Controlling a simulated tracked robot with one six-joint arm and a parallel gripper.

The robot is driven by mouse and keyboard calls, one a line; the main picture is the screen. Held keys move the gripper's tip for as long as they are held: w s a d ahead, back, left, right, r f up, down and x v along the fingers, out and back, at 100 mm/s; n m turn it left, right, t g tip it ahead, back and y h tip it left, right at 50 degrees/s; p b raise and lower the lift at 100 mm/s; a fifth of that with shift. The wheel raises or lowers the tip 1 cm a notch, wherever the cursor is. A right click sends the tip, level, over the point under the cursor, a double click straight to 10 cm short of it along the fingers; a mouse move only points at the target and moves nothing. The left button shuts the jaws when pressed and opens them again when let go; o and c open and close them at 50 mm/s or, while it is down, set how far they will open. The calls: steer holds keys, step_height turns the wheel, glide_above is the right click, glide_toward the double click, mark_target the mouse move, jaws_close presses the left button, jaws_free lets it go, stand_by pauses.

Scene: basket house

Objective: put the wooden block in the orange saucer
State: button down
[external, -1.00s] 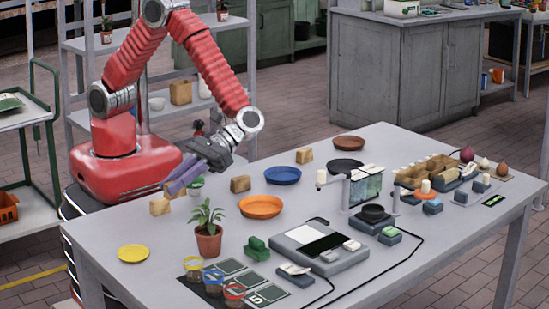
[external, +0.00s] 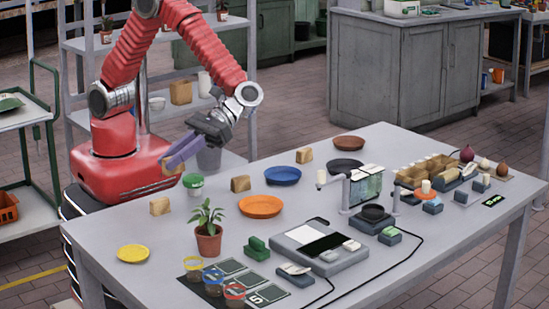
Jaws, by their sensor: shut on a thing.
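My gripper (external: 172,163) is at the left of the table, raised above its back left edge, its purple fingers pointing down and left. It is shut on a wooden block, which is mostly hidden behind the fingers. The orange saucer (external: 260,206) lies empty on the table, to the right of and below my gripper in the picture. Three other wooden blocks stand on the table: one at the left (external: 160,206), one behind the orange saucer (external: 240,184) and one farther back (external: 304,155).
A potted plant (external: 208,238) stands left of the orange saucer. A green-lidded tub (external: 193,184) stands below my gripper. A blue saucer (external: 283,175) and a yellow saucer (external: 133,253) lie nearby. A scale (external: 318,250) and other devices fill the right and front.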

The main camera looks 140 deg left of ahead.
step_height(320, 180, up, 5)
steer(key=shift+r, duration=0.1)
steer(key=s+a+f+m+g+y, duration=0.4)
steer(key=s+f+m+g, duration=0.4)
steer(key=f+m+g, duration=0.1)
steer(key=s+a+f+m+g+y, duration=0.3)
steer(key=a+f+m+g+y, duration=0.1)
steer(key=a+m+y, duration=0.5)
steer(key=w+a+r+m+t+y, duration=0.55)
steer(key=a+m+y, duration=0.35)
steer(key=m+y, duration=0.25)
steer(key=w+a+r+m+t+y, duration=0.2)
steer(key=w+r+m+t+y, duration=0.1)
steer(key=w+r+m+t, duration=0.6)
step_height(320, 180, down, 13)
steer(key=n+g, duration=0.1)
steer(key=n, duration=0.1)
steer(key=shift+w+r+g, duration=0.15)
steer(key=shift+w+g, duration=0.1)
steer(key=shift+g, duration=0.1)
steer(key=shift+h, duration=0.25)
